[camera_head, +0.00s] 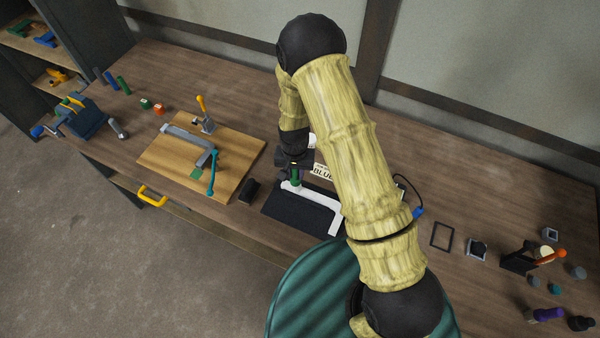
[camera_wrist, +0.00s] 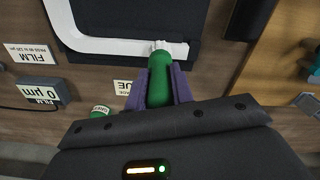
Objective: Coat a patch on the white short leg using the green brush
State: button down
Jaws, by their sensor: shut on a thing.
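My gripper (camera_head: 296,164) points down over the left end of a white bent frame (camera_head: 318,196), which lies on a black mat (camera_head: 282,212). In the wrist view its purple fingers are shut on the green brush (camera_wrist: 160,82). The pale brush tip (camera_wrist: 159,46) overlaps the white bar (camera_wrist: 110,46) close to its free end. I cannot tell whether it touches or hovers just above. The bar bends at the left of the wrist view. Any coating under the tip is hidden. In the head view my arm covers the area right of the frame.
A wooden board (camera_head: 230,170) with a grey frame, a clamp and a teal-handled tool lies to the left. A black block (camera_head: 249,190) sits between board and mat. A film gauge (camera_wrist: 42,93) reads 0 µm. Small holders and tools stand at the right, including a purple-handled one (camera_head: 547,314).

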jog(key=shift+w+r+p, duration=0.2)
jog(key=shift+r+p, duration=0.1)
jog(key=shift+r, duration=0.8)
jog(key=shift+s+d+r+p, duration=0.15)
jog(key=shift+r+p, duration=0.3)
jog(key=shift+r, duration=0.25)
jog(key=shift+s+a+r+p, duration=0.15)
jog(key=shift+r+p, duration=0.3)
jog(key=shift+r, duration=0.25)
jog(key=shift+d+r+p, duration=0.15)
jog(key=shift+r+p, duration=0.75)
jog(key=shift+r, duration=0.55)
jog(key=shift+w, duration=0.15)
jog(key=shift+f, duration=0.1)
